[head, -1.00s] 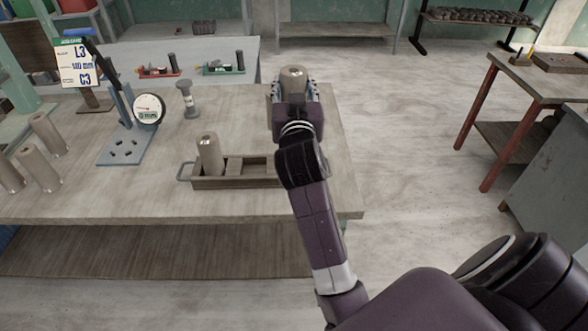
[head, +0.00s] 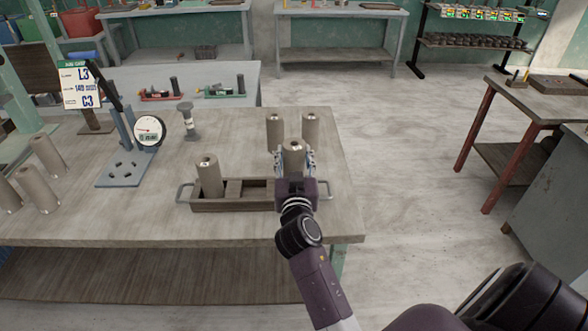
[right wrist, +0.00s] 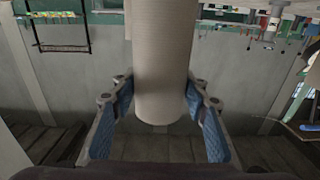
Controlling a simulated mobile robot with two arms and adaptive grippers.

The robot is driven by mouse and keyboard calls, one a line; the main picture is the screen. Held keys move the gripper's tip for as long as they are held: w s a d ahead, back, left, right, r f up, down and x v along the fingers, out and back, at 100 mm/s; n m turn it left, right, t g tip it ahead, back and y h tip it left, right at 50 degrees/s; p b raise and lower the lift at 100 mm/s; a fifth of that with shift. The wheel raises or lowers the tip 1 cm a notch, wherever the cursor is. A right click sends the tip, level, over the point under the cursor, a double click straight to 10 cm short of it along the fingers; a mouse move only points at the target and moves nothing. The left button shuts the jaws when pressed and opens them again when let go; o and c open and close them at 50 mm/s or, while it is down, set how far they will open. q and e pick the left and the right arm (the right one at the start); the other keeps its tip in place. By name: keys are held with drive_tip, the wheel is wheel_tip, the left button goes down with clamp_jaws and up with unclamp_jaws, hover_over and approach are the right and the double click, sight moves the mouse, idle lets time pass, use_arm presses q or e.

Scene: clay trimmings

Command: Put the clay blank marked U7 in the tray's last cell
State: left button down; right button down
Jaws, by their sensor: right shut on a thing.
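My right gripper (head: 294,163) is shut on an upright grey-brown clay blank (head: 293,148). It holds it over or at the right end of the wooden tray (head: 232,208). In the right wrist view the held blank (right wrist: 165,70) stands between the two blue finger pads. In the head view my gripper hides its lower part, so I cannot tell whether it touches the tray. Another blank (head: 209,178) stands in the tray's left cell; the middle part looks empty. The marks on the blanks are too small to read. My left gripper is not in view.
Two blanks (head: 275,131) (head: 310,130) stand close behind my right gripper. Several more (head: 40,180) stand at the table's left. A dial gauge stand (head: 148,130) and a sign (head: 80,85) are at the back left. The table's right edge is near the tray.

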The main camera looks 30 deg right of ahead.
sight(294, 167)
drive_tip(key=shift+f+b, duration=0.5)
drive_tip(key=shift+f, duration=1.45)
drive_tip(key=shift+f, duration=0.1)
drive_tip(key=c, duration=1.1)
unclamp_jaws()
drive_tip(key=shift+f, duration=0.1)
drive_tip(key=shift+c, duration=0.2)
